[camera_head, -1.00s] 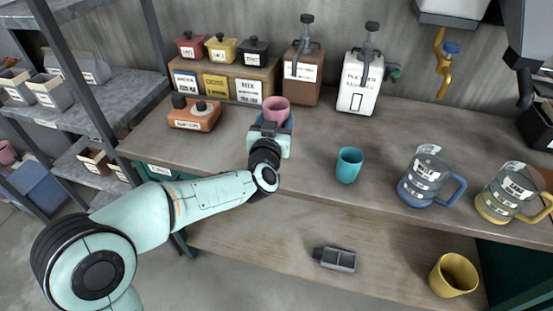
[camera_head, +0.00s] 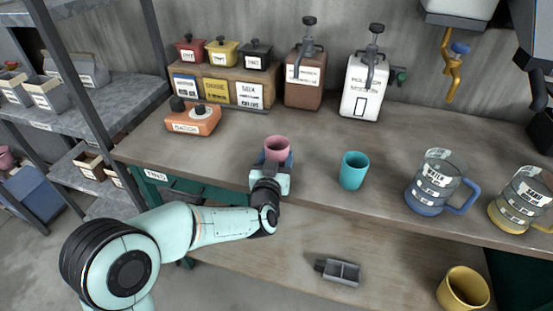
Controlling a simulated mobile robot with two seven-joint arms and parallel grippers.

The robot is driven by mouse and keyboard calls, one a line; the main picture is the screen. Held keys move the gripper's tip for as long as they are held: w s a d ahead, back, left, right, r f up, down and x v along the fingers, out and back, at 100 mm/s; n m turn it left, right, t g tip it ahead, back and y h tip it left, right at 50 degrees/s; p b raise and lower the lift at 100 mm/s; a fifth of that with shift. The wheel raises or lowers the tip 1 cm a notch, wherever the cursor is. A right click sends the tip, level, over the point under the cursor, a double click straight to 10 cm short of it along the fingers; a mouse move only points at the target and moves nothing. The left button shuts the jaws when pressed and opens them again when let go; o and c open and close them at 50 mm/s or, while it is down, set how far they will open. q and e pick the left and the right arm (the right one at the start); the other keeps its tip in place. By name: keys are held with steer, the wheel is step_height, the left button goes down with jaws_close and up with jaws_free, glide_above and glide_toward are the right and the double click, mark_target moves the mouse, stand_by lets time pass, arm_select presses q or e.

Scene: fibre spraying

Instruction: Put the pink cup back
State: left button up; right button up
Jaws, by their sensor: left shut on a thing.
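The pink cup (camera_head: 277,147) is upright near the front of the workbench, to the left of the teal cup (camera_head: 354,170). My left gripper (camera_head: 276,165) is shut on the pink cup from the front side. The gripper body hides the cup's lower part, so I cannot tell whether its base touches the bench. The teal cup stands free on the bench. My right gripper is not in view.
An orange-brown box (camera_head: 193,119) sits at the bench's left. A brown dispenser (camera_head: 305,80) and a white dispenser (camera_head: 361,90) stand at the back. A blue-based jug (camera_head: 436,182) is on the right. A yellow cup (camera_head: 463,291) is on the lower shelf. Mid-bench is clear.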

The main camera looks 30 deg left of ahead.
arm_select(q)
steer(key=shift+f, duration=0.15)
steer(key=o, duration=1.3)
steer(key=shift+c, duration=0.2)
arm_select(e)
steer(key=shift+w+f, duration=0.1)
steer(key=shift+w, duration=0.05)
arm_select(q)
steer(key=shift+r, duration=0.25)
steer(key=p+v, duration=0.1)
steer(key=v, duration=1.1)
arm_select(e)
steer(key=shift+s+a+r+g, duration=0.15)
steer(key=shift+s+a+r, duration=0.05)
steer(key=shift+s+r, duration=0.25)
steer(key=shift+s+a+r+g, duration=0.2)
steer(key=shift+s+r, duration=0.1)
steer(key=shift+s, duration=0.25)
arm_select(q)
steer(key=shift+f, duration=0.1)
